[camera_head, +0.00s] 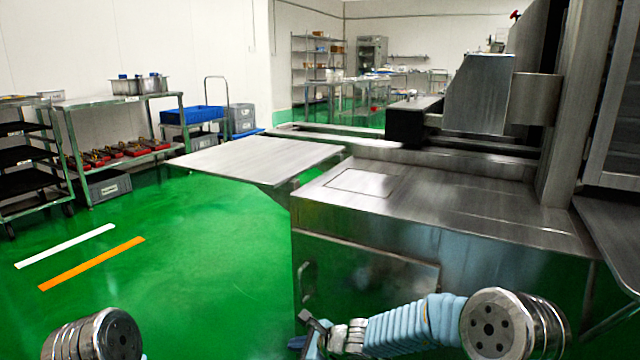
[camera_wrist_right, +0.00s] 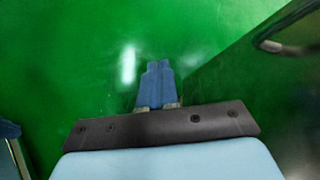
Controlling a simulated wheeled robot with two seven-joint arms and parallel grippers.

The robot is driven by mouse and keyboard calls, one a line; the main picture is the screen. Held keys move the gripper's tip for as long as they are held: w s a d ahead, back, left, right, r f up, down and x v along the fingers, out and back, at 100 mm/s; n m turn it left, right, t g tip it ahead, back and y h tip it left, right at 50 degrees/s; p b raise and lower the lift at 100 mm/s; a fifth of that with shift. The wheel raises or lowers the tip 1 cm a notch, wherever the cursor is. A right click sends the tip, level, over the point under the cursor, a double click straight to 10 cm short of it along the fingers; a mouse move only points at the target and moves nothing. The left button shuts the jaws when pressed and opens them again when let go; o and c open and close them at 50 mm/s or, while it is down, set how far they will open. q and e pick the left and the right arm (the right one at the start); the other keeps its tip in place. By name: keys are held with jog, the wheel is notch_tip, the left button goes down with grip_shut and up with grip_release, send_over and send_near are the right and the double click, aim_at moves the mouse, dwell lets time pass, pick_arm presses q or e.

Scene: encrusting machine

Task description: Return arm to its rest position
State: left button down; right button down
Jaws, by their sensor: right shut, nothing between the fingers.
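My right arm (camera_head: 400,325) reaches in from the lower right in the head view, low in front of the steel machine cabinet (camera_head: 370,265). My right gripper (camera_head: 308,338) is at its left end, near the bottom edge of the picture. In the right wrist view its blue fingers (camera_wrist_right: 156,84) are together, with nothing between them, above green floor. In the head view only a round joint of my left arm (camera_head: 98,335) shows at the lower left. My left gripper is out of view.
The cabinet's front and door handle (camera_head: 305,280) are close behind my right gripper. A flat steel table (camera_head: 255,160) juts out left of the machine. Shelving racks (camera_head: 120,130) stand at the far left. The green floor (camera_head: 200,270) between is clear.

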jog(key=s+d+f+n+g+h+p, duration=0.5)
jog(key=s+d+f+n+p, duration=0.35)
jog(key=s+d, duration=0.6)
jog(key=s+d+f+n+p, duration=0.1)
jog(key=s+d+n+p, duration=0.1)
jog(key=s+n, duration=0.7)
jog(key=s+p, duration=0.1)
jog(key=s, duration=0.5)
jog(key=shift+s+d+g, duration=0.2)
jog(key=shift+s+g, duration=0.05)
jog(key=shift+g, duration=0.05)
